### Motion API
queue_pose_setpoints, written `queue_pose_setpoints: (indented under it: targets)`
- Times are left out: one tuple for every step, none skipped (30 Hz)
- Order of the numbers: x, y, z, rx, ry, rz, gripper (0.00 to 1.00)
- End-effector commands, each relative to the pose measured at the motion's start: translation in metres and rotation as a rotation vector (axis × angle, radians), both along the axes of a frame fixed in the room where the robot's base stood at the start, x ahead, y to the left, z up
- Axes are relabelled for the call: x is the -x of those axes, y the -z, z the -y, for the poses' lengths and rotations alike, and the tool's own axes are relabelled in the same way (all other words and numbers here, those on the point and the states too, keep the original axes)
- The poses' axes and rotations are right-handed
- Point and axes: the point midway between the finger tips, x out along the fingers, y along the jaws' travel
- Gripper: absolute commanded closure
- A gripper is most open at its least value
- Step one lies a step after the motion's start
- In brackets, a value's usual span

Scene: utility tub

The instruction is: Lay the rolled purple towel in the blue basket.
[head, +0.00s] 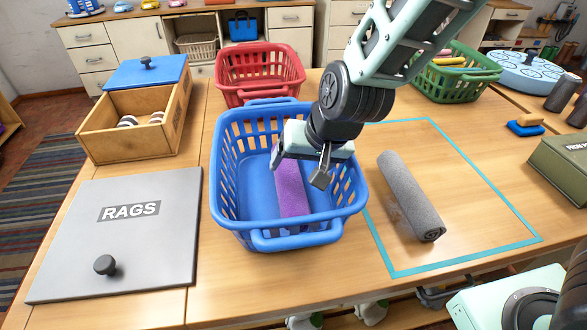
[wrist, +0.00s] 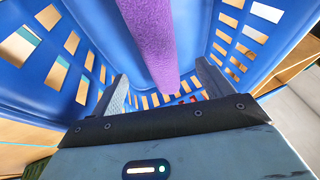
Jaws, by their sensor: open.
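The blue basket (head: 228,170) stands on the wooden table, left of the middle. The rolled purple towel (head: 288,188) lies inside it, lengthwise along the basket floor. In the wrist view the towel (wrist: 148,40) runs between the fingers, and the basket walls (wrist: 235,35) rise on both sides. My gripper (head: 298,172) is over the basket, pointing down above the towel. Its fingers (wrist: 160,90) are apart, one on each side of the towel, with clear gaps. My gripper hides part of the towel's far end in the head view.
A grey rolled towel (head: 408,195) lies right of the basket inside a teal taped outline (head: 480,181). A red basket (head: 258,70) stands behind, a green basket (head: 455,83) at back right. A wooden box (head: 115,135) and a grey RAGS lid (head: 130,245) are at left.

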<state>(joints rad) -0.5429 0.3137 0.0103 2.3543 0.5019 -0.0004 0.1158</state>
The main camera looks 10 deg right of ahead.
Motion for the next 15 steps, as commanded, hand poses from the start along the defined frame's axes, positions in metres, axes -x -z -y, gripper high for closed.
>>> queue_pose_setpoints:
  targets:
    - [0.004, -0.015, 0.001, -0.001, -0.003, 0.003, 0.21]
    - [0.007, -0.02, 0.003, 0.0, -0.002, 0.003, 0.21]
    - [0.01, -0.025, 0.005, -0.001, -0.002, 0.002, 0.21]
    - [0.011, -0.03, 0.006, -0.001, -0.001, 0.001, 0.21]
    - [0.013, -0.034, 0.007, -0.001, -0.001, 0.0, 0.21]
    - [0.015, -0.038, 0.008, -0.001, -0.001, 0.0, 0.21]
    - [0.016, -0.041, 0.009, -0.001, 0.0, 0.0, 0.21]
    - [0.017, -0.043, 0.01, 0.0, 0.0, 0.0, 0.21]
    - [0.019, -0.045, 0.011, 0.0, -0.001, -0.001, 0.21]
    - [0.02, -0.046, 0.011, 0.0, -0.003, -0.001, 0.21]
    - [0.022, -0.048, 0.011, 0.001, -0.009, -0.004, 0.21]
    - [0.028, -0.05, 0.01, 0.002, -0.029, -0.014, 0.21]
    - [0.035, -0.052, 0.009, 0.005, -0.053, -0.026, 0.21]
    - [0.044, -0.054, 0.007, 0.01, -0.09, -0.043, 0.21]
    - [0.061, -0.057, 0.005, 0.023, -0.154, -0.069, 0.21]
